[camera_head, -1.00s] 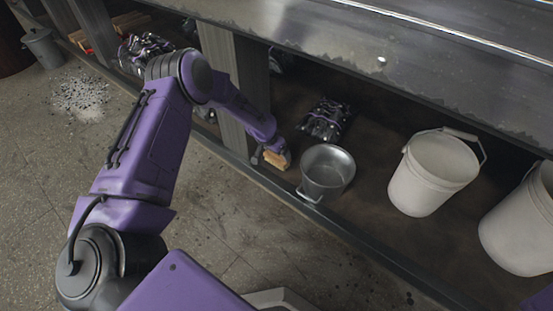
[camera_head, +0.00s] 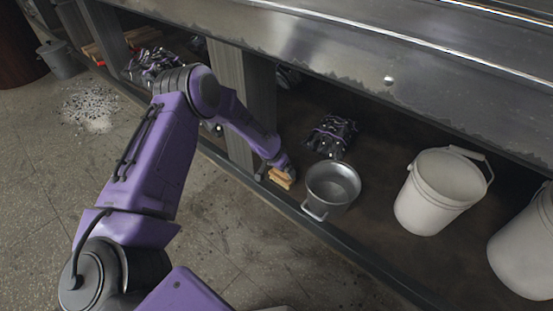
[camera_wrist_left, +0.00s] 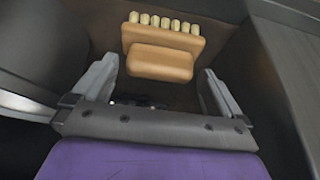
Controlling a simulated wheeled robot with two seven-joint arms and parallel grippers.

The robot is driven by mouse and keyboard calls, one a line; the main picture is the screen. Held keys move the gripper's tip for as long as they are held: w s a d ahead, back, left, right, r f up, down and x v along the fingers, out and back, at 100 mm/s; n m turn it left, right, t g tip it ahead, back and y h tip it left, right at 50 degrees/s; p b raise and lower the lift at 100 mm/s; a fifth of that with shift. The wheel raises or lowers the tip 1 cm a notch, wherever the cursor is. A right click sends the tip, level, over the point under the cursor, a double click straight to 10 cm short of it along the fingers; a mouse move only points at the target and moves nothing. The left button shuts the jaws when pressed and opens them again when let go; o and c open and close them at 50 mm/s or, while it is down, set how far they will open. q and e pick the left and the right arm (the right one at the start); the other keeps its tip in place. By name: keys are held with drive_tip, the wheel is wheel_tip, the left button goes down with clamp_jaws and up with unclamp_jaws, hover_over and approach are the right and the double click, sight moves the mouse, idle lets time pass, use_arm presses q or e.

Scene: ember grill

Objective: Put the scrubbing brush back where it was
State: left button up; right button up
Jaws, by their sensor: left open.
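The scrubbing brush (camera_head: 282,178), a wooden block with pale bristle tufts, lies on the low shelf beside the metal pot. In the left wrist view the brush (camera_wrist_left: 162,55) is just beyond the fingertips, its bristles pointing away from me. My left gripper (camera_head: 285,168) reaches down to the shelf at the brush. In the left wrist view my left gripper (camera_wrist_left: 158,85) is open, its two fingers apart, with nothing between them. The right gripper is not in view.
The metal pot (camera_head: 333,185) stands close to the right of the brush. A white bucket (camera_head: 438,190) and another bucket (camera_head: 522,250) stand further right. A dark bundle (camera_head: 332,136) lies behind the pot. A post (camera_head: 240,100) and the counter (camera_head: 400,50) bound the space. Spilled debris (camera_head: 90,108) lies on the floor.

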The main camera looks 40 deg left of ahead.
use_arm(q)
drive_tip(key=p+v, duration=0.4)
drive_tip(key=v, duration=0.5)
drive_tip(key=s+d+f+n, duration=0.2)
drive_tip(key=s+d+f, duration=0.3)
drive_tip(key=s, duration=0.3)
drive_tip(key=s+d+f+n, duration=0.2)
drive_tip(key=s+d+f, duration=0.3)
drive_tip(key=s, duration=0.3)
drive_tip(key=s+a+r+n+g+y, duration=0.1)
drive_tip(key=s+a+n+y, duration=0.1)
drive_tip(key=s, duration=1.6)
drive_tip(key=shift+s+a+n+y, duration=0.2)
drive_tip(key=shift+a+n+y, duration=0.05)
drive_tip(key=shift+n+y, duration=0.65)
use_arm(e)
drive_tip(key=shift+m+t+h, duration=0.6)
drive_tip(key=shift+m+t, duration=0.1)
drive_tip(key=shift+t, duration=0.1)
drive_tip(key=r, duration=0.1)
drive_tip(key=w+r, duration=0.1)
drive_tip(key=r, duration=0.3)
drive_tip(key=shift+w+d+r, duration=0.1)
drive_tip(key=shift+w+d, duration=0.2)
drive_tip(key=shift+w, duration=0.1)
use_arm(q)
drive_tip(key=shift+s, duration=0.1)
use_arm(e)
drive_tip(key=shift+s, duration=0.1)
